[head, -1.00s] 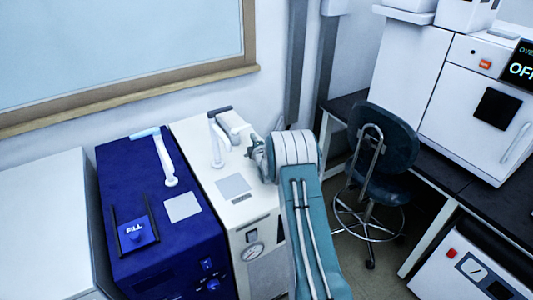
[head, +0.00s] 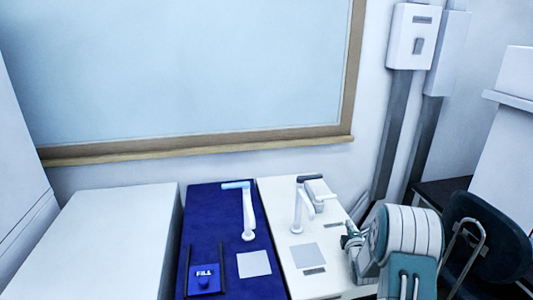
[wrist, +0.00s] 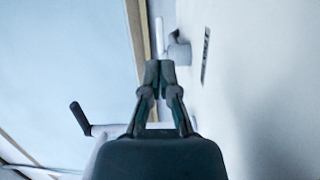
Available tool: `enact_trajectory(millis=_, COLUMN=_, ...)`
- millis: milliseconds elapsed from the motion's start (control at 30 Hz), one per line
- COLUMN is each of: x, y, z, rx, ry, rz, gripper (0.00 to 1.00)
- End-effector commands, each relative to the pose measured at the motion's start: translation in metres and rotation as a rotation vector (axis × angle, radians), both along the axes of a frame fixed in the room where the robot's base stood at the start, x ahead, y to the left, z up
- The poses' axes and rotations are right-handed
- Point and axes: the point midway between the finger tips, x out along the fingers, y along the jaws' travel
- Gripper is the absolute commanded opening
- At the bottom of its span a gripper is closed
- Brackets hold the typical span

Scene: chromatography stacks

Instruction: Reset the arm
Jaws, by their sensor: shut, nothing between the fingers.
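My gripper (wrist: 160,72) shows in the wrist view as two dark fingers whose tips meet, with nothing between them. In the head view my arm is folded at the lower right, and the grey gripper end (head: 354,243) is partly hidden by the arm's rounded teal and white link. It is by the right edge of the white machine (head: 290,230); I cannot tell whether it touches. In the wrist view a pale surface with a dark label is on the right, and a pale lever with a dark grip (wrist: 80,118) is on the left.
A blue machine (head: 216,224) with a pale lever and a "FILL" part stands left of the white machine. A plain white box (head: 115,235) is further left. A dark chair (head: 487,235) is close right of my arm. A framed window or board (head: 180,75) is behind.

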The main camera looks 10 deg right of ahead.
Motion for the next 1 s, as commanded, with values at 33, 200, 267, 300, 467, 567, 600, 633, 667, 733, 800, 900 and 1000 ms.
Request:
enact_trajectory(millis=33, x=0.001, y=0.004, z=0.011, rx=0.018, ry=0.005, rz=0.001, gripper=0.0)
enact_trajectory(millis=200, x=-0.003, y=0.027, z=0.057, rx=0.163, ry=0.075, rz=-0.012, gripper=0.0)
enact_trajectory(millis=267, x=-0.007, y=0.037, z=0.072, rx=0.225, ry=0.106, rz=-0.021, gripper=0.0)
enact_trajectory(millis=300, x=-0.011, y=0.043, z=0.083, rx=0.265, ry=0.124, rz=-0.029, gripper=0.0)
enact_trajectory(millis=467, x=-0.034, y=0.071, z=0.121, rx=0.43, ry=0.2, rz=-0.07, gripper=0.0)
enact_trajectory(millis=567, x=-0.054, y=0.088, z=0.141, rx=0.535, ry=0.246, rz=-0.102, gripper=0.0)
enact_trajectory(millis=600, x=-0.063, y=0.096, z=0.149, rx=0.575, ry=0.265, rz=-0.116, gripper=0.0)
enact_trajectory(millis=633, x=-0.07, y=0.101, z=0.154, rx=0.605, ry=0.278, rz=-0.127, gripper=0.0)
enact_trajectory(millis=667, x=-0.078, y=0.106, z=0.159, rx=0.636, ry=0.291, rz=-0.139, gripper=0.0)
enact_trajectory(millis=733, x=-0.097, y=0.119, z=0.171, rx=0.708, ry=0.322, rz=-0.167, gripper=0.0)
enact_trajectory(millis=800, x=-0.117, y=0.131, z=0.18, rx=0.778, ry=0.354, rz=-0.199, gripper=0.0)
enact_trajectory(millis=900, x=-0.148, y=0.148, z=0.192, rx=0.878, ry=0.397, rz=-0.246, gripper=0.0)
enact_trajectory(millis=1000, x=-0.182, y=0.165, z=0.2, rx=0.974, ry=0.44, rz=-0.299, gripper=0.0)
